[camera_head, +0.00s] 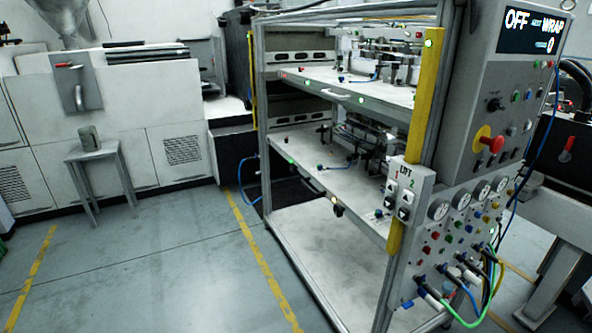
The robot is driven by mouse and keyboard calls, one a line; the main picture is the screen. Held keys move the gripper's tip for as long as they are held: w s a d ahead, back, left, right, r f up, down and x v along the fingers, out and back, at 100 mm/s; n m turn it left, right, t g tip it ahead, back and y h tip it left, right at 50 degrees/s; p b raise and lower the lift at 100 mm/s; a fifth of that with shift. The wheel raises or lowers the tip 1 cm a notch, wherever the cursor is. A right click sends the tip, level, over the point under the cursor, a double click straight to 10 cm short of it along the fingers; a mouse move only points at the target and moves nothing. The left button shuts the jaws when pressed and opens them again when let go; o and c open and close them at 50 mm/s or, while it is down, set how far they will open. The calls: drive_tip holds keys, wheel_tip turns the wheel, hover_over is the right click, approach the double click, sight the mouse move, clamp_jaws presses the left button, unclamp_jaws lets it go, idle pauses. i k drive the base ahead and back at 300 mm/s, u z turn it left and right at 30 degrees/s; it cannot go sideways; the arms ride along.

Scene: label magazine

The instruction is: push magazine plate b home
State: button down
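The magazine is an open metal frame (435,100) at right of centre, holding two pale plates one above the other. The upper plate (310,82) has a light handle (343,94) on its front edge, small red and green lights, and metal fittings on top. The lower plate (300,150) has a dark knob (337,208) on its front edge and dark fittings at its back right. I read no letter on either plate, so I cannot tell which is b. How far each plate sits in is unclear. My gripper is not in view.
A small table (95,152) with a grey cup (90,138) is at left. The floor (170,265) in front is clear.

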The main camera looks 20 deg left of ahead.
sight(348, 186)
drive_tip(key=u, duration=1.55)
drive_tip(key=i, duration=1.8)
drive_tip(key=z, duration=0.8)
drive_tip(key=i, duration=0.7)
drive_tip(key=z, duration=0.6)
